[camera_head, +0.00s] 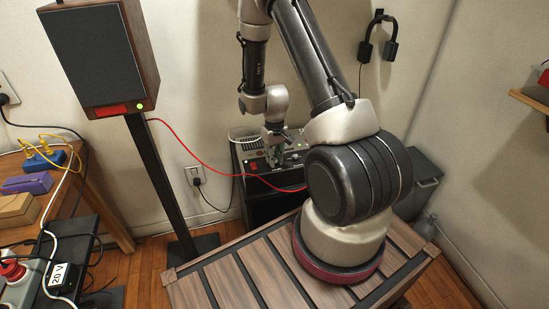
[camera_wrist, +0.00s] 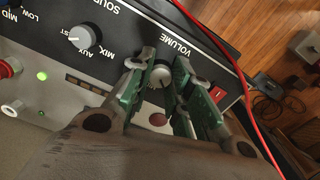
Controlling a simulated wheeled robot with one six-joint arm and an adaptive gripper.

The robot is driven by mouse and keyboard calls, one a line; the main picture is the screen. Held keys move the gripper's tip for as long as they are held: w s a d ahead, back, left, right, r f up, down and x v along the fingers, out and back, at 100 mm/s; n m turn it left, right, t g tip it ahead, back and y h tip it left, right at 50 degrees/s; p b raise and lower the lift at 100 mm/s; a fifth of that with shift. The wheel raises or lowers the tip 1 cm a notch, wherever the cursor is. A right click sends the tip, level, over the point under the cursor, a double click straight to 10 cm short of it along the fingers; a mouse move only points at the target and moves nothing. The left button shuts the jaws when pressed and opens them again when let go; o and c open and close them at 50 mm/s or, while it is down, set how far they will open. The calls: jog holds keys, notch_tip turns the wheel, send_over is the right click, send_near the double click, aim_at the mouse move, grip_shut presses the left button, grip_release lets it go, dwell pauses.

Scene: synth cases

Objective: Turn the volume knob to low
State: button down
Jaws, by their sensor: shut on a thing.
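The volume knob (camera_wrist: 160,76) is a small round pale-grey knob on the dark face of a sound unit, beside the printed word VOLUME in the wrist view. My gripper (camera_wrist: 162,68) has its two green-padded fingers on either side of this knob and is shut on it. The knob's pointer and any low mark are too small or hidden to read. In the head view my gripper (camera_head: 274,153) reaches down onto the unit (camera_head: 256,169), and the fingers and arm hide the knob there.
A MIX knob (camera_wrist: 85,38) is left of the volume knob, with a red switch (camera_wrist: 217,94) to its right. A red cable (camera_wrist: 235,72) crosses the wrist view close to the fingers. A speaker (camera_head: 98,55) on a stand is at the left in the head view.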

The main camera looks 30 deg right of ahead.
jog(key=shift+n, duration=0.9)
jog(key=c, duration=1.3)
grip_release()
jog(key=shift+o, duration=0.2)
notch_tip(320, 180, up, 12)
